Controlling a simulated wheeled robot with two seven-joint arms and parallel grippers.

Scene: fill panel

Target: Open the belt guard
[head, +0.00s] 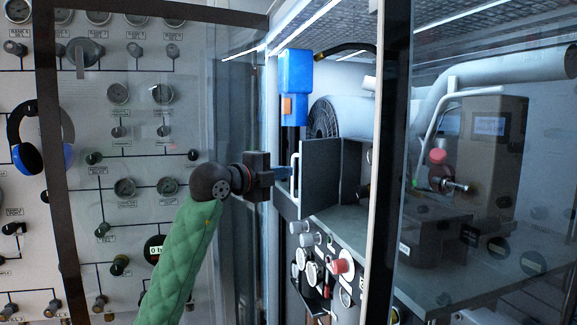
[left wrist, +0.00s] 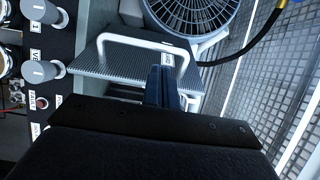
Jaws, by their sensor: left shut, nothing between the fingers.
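The belt guard appears to be the dark grey panel (head: 320,178) with an upright white handle (head: 295,172) on its left edge. It stands at an angle inside the cabinet. In the left wrist view its ribbed face (left wrist: 125,66) and white loop handle (left wrist: 140,38) lie ahead of my fingers. My left gripper (head: 284,173) is shut and empty, its blue fingertips at the handle. In the left wrist view the fingertips (left wrist: 163,70) overlap the space inside the loop; I cannot tell whether they touch it. My right gripper is not in view.
Knobs and a red button (head: 340,266) sit below. Glass-fronted cabinet frames stand either side. A fan (left wrist: 192,15) and a black hose (left wrist: 250,45) show beyond the handle.

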